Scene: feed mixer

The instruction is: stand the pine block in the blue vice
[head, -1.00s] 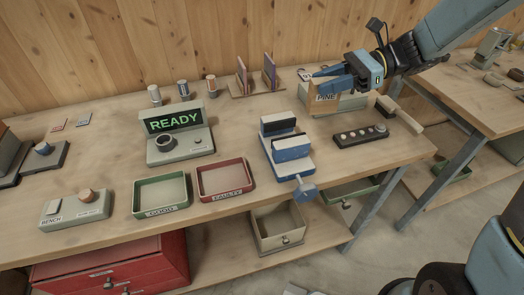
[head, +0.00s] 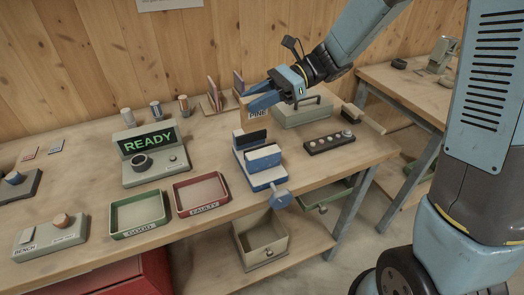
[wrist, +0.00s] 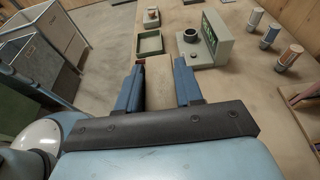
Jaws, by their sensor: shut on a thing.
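The blue vice (head: 262,172) stands at the middle right of the bench near its front edge, its jaws apart with a gap between them. My gripper (head: 264,98) is shut on the pine block (head: 257,113), which carries a PINE label. In the head view the block appears above and behind the vice, clear of it, and is partly hidden by the blue fingers. In the wrist view the block (wrist: 159,84) shows between the two fingers (wrist: 160,90). The vice is not seen in the wrist view.
A READY display unit (head: 152,155) stands left of the vice. A green GOOD tray (head: 138,232) and a red FAULTY tray (head: 202,212) lie in front. Right are a button strip (head: 330,142), a grey-green lidded box (head: 302,114) and a brush (head: 362,118).

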